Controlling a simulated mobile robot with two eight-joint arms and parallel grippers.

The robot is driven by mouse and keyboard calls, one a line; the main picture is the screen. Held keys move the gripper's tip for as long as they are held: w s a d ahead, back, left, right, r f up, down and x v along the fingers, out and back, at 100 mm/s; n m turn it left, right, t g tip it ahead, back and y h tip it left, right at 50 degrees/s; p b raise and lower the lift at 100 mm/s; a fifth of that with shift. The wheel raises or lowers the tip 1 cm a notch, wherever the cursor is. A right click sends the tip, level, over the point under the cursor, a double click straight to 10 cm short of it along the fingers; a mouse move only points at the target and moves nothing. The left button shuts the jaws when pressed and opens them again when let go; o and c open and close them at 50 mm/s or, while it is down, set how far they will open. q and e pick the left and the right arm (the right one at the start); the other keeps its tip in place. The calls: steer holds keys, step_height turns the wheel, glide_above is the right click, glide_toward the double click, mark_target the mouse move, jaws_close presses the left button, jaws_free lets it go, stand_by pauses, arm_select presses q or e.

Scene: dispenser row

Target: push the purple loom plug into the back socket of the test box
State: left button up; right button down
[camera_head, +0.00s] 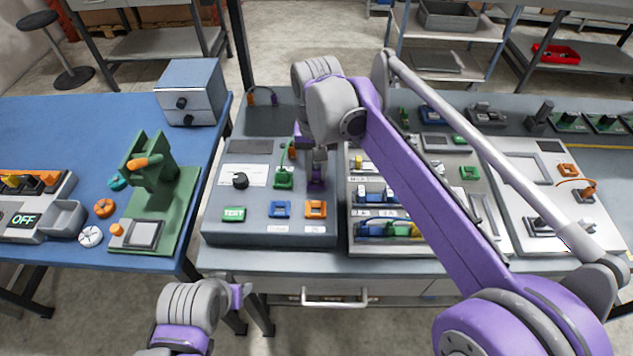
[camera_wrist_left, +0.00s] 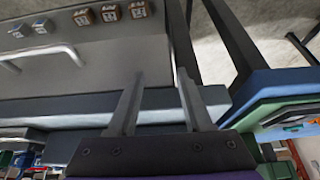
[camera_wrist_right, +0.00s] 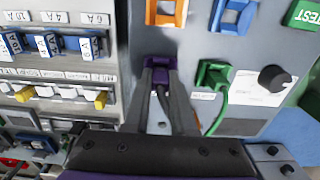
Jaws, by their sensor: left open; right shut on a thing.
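The test box (camera_head: 213,226) is a grey sloped panel in the middle of the head view. The purple loom plug (camera_wrist_right: 160,63) with its dark cable is between the fingers of my right gripper (camera_wrist_right: 161,75), which is shut on it. In the head view this gripper (camera_head: 317,170) points down at the box's right part, beside the green plug (camera_head: 284,179). The purple plug is at or just over the panel; I cannot tell how deep it sits, and the back socket is hidden. My left gripper (camera_head: 241,294) is open and empty in front of the bench.
The box carries a black knob (camera_head: 240,180), a green TEST button (camera_head: 234,214), a blue socket (camera_head: 280,209) and an orange socket (camera_head: 316,209). A breaker panel (camera_head: 387,246) stands close on its right. The blue table (camera_head: 60,120) on the left holds a green fixture (camera_head: 186,190).

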steer(key=shift+s+f+b, duration=0.15)
steer(key=shift+f+b, duration=0.15)
steer(key=shift+f, duration=0.25)
steer(key=shift+s+f+b, duration=0.15)
steer(key=shift+f+b, duration=0.1)
steer(key=shift+f, duration=0.25)
steer(key=c, duration=0.9)
jaws_free()
steer(key=shift+o, duration=0.4)
steer(key=shift+w+r+p, duration=0.15)
steer(key=shift+r+p, duration=0.95)
steer(key=shift+r, duration=0.5)
steer(key=shift+w+r+p, duration=0.15)
steer(key=shift+r+p, duration=0.95)
steer(key=shift+r, duration=0.5)
steer(key=shift+f, duration=0.1)
